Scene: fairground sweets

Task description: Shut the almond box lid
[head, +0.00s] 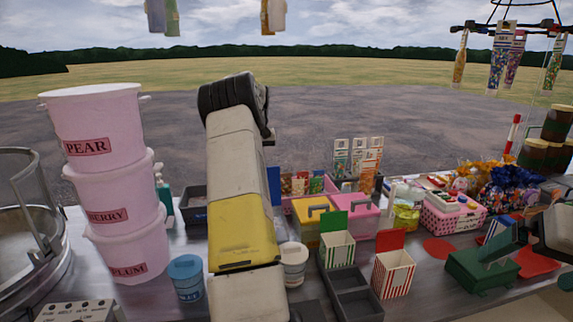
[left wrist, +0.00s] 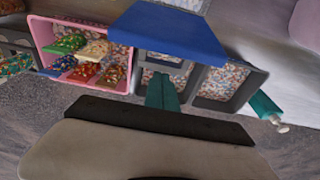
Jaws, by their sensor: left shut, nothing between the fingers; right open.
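No label naming almonds is readable. A blue raised lid (head: 273,187) stands beside my left forearm, which hides what is below it. The blue panel also fills the upper middle of the left wrist view (left wrist: 170,33). Two striped boxes stand with lids up: one with a green lid (head: 334,222) and one with a red lid (head: 390,240). My left gripper (left wrist: 163,82) is shut and empty, its teal fingers just by the blue panel's edge; whether they touch I cannot tell. It is hidden in the head view. My right gripper (head: 508,242) is open at the right, partly cut off.
Grey bins of sprinkles (left wrist: 215,104) and a pink tray of bars (left wrist: 46,36) lie by the left fingers. A teal bottle (left wrist: 266,107) is close by. Yellow (head: 308,222) and pink (head: 352,217) boxes stand right of my forearm. Pink tubs (head: 125,190) are stacked left.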

